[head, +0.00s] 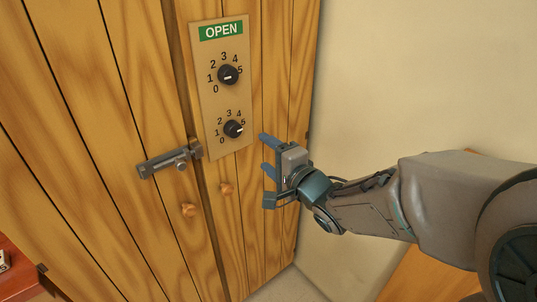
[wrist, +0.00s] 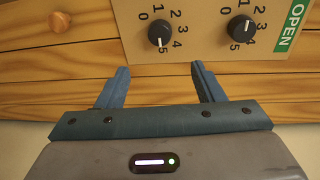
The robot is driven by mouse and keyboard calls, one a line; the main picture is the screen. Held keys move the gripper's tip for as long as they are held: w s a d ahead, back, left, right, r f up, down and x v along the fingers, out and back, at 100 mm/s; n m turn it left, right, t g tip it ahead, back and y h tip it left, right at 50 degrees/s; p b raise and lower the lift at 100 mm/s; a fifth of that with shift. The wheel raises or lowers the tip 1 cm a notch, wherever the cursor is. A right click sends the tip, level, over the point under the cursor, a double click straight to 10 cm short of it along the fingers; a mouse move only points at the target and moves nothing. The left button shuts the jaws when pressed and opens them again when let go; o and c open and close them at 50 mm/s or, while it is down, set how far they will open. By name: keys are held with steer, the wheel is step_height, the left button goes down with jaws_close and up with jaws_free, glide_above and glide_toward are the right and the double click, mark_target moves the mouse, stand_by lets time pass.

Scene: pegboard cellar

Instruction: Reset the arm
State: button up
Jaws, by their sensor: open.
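My gripper (head: 264,153) is in front of the right side of a wooden cabinet, just right of a panel with two dials. It also shows in the wrist view (wrist: 158,80), its two blue fingers apart with nothing between them. The panel (head: 212,110) carries a green OPEN sign (head: 221,30). The upper black dial (head: 228,75) and lower black dial (head: 233,129) have numbers 0 to 5 around them. In the wrist view the lower dial (wrist: 160,33) is just beyond the fingers, apart from them.
The cabinet doors (head: 110,90) have a metal slide bolt (head: 170,161) and two round wooden knobs (head: 189,209), (head: 226,188). A cream wall (head: 400,80) stands right of the cabinet. A reddish surface (head: 15,275) is at the lower left. A wooden piece (head: 425,275) shows below my arm.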

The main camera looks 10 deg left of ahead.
steer(key=s+d+f+n+g+h, duration=0.1)
steer(key=d+f+n+h, duration=0.3)
steer(key=d+h, duration=0.9)
steer(key=s+d+f+n+g, duration=0.1)
steer(key=s+d+g, duration=0.3)
steer(key=s, duration=0.4)
steer(key=s+d+f+n+g+y, duration=0.1)
steer(key=s+d+f+n+g, duration=0.1)
steer(key=s+d+n+g, duration=0.2)
steer(key=s+d, duration=0.3)
steer(key=s, duration=0.1)
steer(key=shift+s+d, duration=0.15)
steer(key=shift+s, duration=0.1)
steer(key=shift+f, duration=0.1)
